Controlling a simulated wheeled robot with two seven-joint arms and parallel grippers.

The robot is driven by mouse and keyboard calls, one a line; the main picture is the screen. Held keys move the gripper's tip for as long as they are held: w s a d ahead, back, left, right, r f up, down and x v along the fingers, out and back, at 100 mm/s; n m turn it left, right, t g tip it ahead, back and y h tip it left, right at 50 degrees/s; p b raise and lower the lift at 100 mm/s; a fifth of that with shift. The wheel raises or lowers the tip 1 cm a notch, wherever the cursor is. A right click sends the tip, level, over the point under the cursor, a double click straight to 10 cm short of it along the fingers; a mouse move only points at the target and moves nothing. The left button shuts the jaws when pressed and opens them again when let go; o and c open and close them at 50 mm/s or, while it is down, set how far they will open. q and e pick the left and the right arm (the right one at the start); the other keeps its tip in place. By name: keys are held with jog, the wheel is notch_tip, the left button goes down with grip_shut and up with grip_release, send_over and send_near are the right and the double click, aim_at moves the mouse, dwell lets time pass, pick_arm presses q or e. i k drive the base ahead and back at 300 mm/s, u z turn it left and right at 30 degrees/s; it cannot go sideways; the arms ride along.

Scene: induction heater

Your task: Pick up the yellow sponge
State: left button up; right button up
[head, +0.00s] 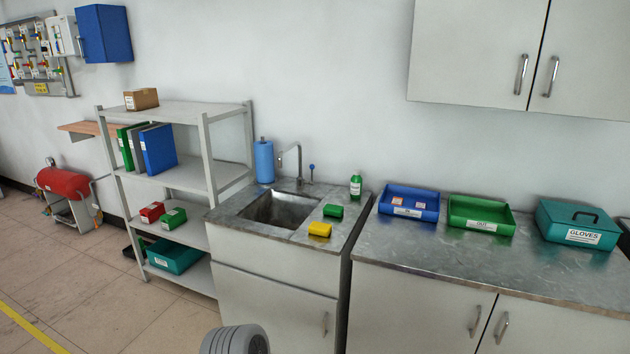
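The yellow sponge (320,229) lies on the metal sink top, at the front right of the sink basin (280,209). A green sponge (333,210) lies just behind it, apart from it. The yellow sponge is fully visible and nothing touches it from above. Neither of my grippers shows in the head view.
A green bottle (356,186) and a faucet (299,165) stand behind the sponges. A shelf (170,114) stands left.

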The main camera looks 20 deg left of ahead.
aim_at(322, 230)
jog(key=u, duration=0.45)
jog(key=i, duration=0.9)
jog(key=z, duration=0.15)
